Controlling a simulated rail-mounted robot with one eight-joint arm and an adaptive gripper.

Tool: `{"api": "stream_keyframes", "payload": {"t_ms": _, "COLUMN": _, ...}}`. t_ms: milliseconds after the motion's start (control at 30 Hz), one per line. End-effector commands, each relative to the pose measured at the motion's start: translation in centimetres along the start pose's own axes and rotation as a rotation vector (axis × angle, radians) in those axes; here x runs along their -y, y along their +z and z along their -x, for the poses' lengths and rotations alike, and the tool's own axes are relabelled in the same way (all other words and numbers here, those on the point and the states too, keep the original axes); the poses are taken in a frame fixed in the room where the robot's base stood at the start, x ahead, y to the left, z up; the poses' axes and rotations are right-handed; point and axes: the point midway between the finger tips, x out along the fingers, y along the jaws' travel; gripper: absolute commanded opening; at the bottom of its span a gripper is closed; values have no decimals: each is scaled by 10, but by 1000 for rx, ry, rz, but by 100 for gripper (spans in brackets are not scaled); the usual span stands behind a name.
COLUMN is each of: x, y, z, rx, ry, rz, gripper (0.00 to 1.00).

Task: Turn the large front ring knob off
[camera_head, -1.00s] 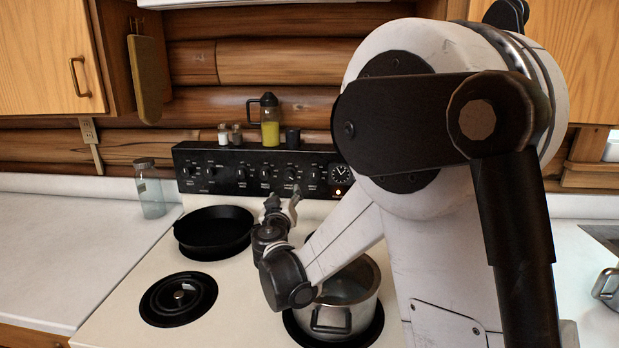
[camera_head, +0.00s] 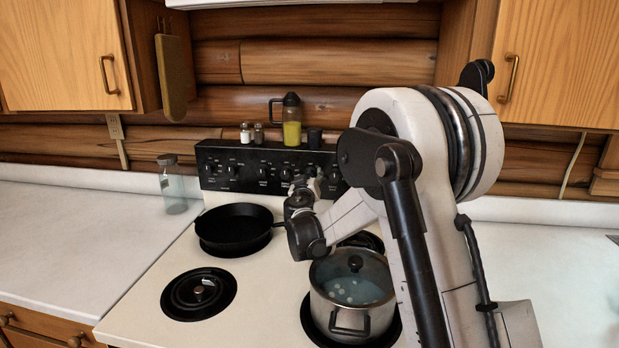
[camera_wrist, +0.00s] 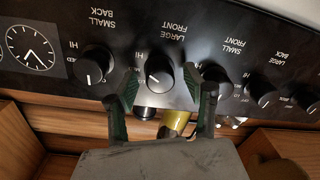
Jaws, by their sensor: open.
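The large front knob (camera_wrist: 160,78) is a black round knob on the black control panel, labelled "LARGE FRONT" in the upside-down wrist view. Its white mark points to the side, unlike the small back knob (camera_wrist: 92,66), whose mark points down in the picture. My gripper (camera_wrist: 161,86) is open, with one finger on each side of the large front knob. I cannot tell whether the fingers touch it. In the head view my gripper (camera_head: 306,181) is at the panel (camera_head: 220,163), and my arm partly hides the panel's right end.
The small front knob (camera_wrist: 216,78) is close beside one finger. A lidded pot (camera_head: 350,292) stands on the front right burner, below my arm. A black pan (camera_head: 235,228) is at the back left. A yellow bottle (camera_head: 292,130) and shakers stand behind the panel.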

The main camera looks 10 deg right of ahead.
Motion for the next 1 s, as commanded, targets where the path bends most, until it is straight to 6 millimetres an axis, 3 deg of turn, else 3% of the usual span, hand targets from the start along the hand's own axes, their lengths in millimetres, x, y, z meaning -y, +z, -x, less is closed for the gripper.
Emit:
{"api": "stream_keyframes", "payload": {"t_ms": 333, "x": 0, "y": 0, "z": -4, "rx": 0, "ry": 0, "rz": 0, "gripper": 47}}
{"api": "stream_keyframes", "payload": {"t_ms": 700, "x": 0, "y": 0, "z": -4, "rx": 0, "ry": 0, "rz": 0, "gripper": 2}}
{"api": "stream_keyframes", "payload": {"t_ms": 1000, "x": 0, "y": 0, "z": -4, "rx": 2, "ry": 0, "rz": 46, "gripper": 2}}
